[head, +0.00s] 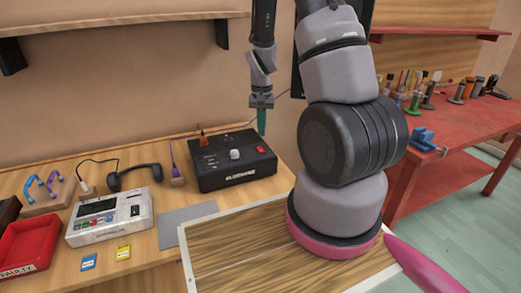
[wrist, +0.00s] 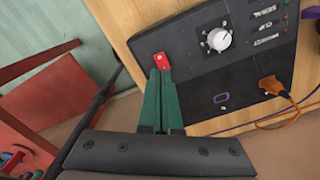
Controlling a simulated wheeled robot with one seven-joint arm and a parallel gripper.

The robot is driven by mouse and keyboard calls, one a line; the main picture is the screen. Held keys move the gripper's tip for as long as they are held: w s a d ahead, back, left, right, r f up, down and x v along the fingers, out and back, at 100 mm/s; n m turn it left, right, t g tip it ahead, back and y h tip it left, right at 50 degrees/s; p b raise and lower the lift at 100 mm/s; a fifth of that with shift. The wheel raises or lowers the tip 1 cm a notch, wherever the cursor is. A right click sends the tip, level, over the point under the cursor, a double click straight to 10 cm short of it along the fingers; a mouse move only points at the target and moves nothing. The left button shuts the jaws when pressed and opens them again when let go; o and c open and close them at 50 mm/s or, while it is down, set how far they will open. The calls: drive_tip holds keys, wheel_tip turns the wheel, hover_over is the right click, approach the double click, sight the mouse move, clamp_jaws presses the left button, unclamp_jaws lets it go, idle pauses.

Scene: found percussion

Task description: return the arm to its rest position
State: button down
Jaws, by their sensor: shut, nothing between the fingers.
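My gripper (head: 262,124) shows in the head view at the top centre, pointing down, with green fingers. It is just above the back right edge of the black box. In the wrist view the two green fingers (wrist: 159,88) are together and hold nothing. Their tips line up with a small red switch (wrist: 161,61) on the box's panel; I cannot tell whether they touch it. The black box (head: 232,160) has a white knob and an orange plug. My arm rises in front of the head camera and hides part of the bench.
A grey device (head: 110,216), headphones (head: 135,176), a red bin (head: 27,247) and two small cards lie on the left of the wooden bench. A shelf (head: 120,30) runs above.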

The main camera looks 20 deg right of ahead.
drive_tip(key=shift+r, duration=0.4)
drive_tip(key=s+a+r+t+y, duration=0.1)
drive_tip(key=s+a+r+t, duration=0.1)
drive_tip(key=r, duration=0.8)
drive_tip(key=s+a+r+t, duration=0.1)
drive_tip(key=s+a+r, duration=0.1)
drive_tip(key=r, duration=0.7)
drive_tip(key=s+a+r+n+t, duration=0.1)
drive_tip(key=s+r+t, duration=0.1)
drive_tip(key=s+r, duration=0.5)
drive_tip(key=s+a+r+t+y, duration=0.1)
drive_tip(key=s+a+r+t, duration=0.1)
drive_tip(key=s+r, duration=0.5)
drive_tip(key=shift+s+a+r+n, duration=0.15)
drive_tip(key=shift+s+a+n, duration=0.1)
drive_tip(key=shift+s+n, duration=0.2)
